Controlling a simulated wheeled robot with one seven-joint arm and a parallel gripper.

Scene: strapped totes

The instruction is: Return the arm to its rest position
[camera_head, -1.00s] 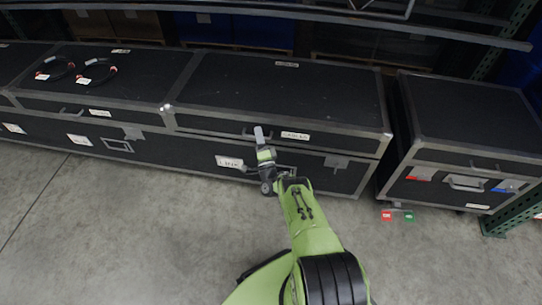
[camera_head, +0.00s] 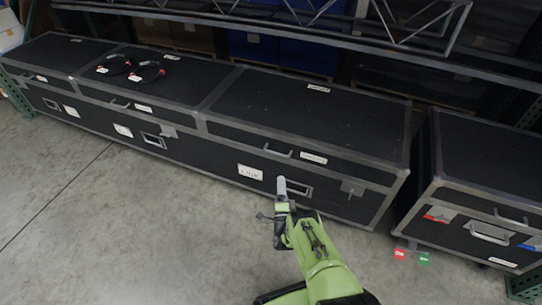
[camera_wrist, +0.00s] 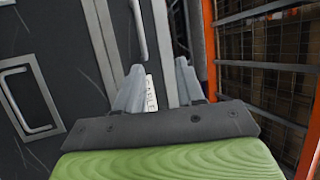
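My green arm reaches up from the lower right of the head view. My gripper (camera_head: 281,188) is in front of the long black case (camera_head: 310,108), near its front face and a recessed handle. In the wrist view my gripper (camera_wrist: 160,82) shows two grey fingers held apart, with a gap between them. A white label shows through the gap, on the case surface beyond. Nothing is held between the fingers.
Another black case (camera_head: 485,165) with red and blue latches stands at the right. Two cable coils (camera_head: 147,72) lie on the left case lid. An orange-framed rack (camera_wrist: 212,60) shows in the wrist view. The grey floor (camera_head: 150,220) is clear.

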